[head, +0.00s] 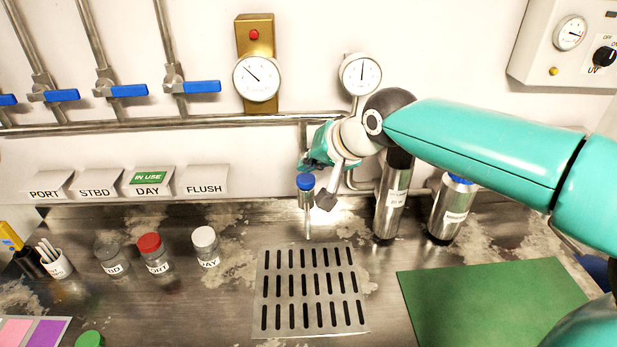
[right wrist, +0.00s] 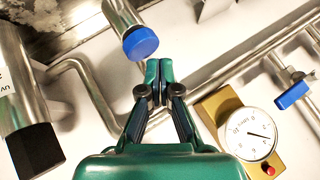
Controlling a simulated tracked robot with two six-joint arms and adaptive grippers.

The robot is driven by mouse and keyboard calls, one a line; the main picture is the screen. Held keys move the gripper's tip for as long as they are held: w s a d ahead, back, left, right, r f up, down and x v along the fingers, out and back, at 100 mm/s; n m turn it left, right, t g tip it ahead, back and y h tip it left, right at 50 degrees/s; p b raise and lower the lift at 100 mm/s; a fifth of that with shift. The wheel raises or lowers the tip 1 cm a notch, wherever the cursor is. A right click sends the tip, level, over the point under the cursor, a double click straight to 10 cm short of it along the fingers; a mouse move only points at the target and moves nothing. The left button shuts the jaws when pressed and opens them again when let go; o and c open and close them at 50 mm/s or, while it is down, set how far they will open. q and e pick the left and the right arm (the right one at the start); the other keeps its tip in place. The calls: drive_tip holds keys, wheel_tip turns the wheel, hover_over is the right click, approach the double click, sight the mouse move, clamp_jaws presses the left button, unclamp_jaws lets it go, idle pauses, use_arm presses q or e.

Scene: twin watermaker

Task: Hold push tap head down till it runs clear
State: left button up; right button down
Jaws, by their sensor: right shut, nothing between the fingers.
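The push tap (head: 306,205) is a metal tap with a blue head (head: 305,182), hanging from the wall pipe above the slotted drain grate (head: 312,288). The blue head also shows in the right wrist view (right wrist: 140,43). My right gripper (head: 306,164) is shut and empty, just above the blue head in the head view. In the right wrist view its closed fingertips (right wrist: 159,66) are beside the blue head. I cannot tell whether they touch it. I cannot make out any water stream. My left gripper is not in view.
Two metal cylinders (head: 390,205) stand right of the tap, close under my right arm. Jars with red (head: 149,244) and white lids stand at the left, a green mat (head: 490,300) lies at the right. Gauges (head: 256,78) and blue-handled valves (head: 200,87) line the wall.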

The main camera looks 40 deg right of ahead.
sight(308, 179)
idle(0.7)
drive_tip(key=shift+w+f+b, duration=0.1)
drive_tip(key=shift+f+b, duration=0.3)
drive_tip(key=shift+f+b, duration=0.5)
idle(0.6)
idle(2.7)
drive_tip(key=shift+r+p, duration=0.8)
drive_tip(key=shift+r, duration=0.15)
wheel_tip(308, 179, up, 5)
drive_tip(key=p, duration=0.4)
idle(0.4)
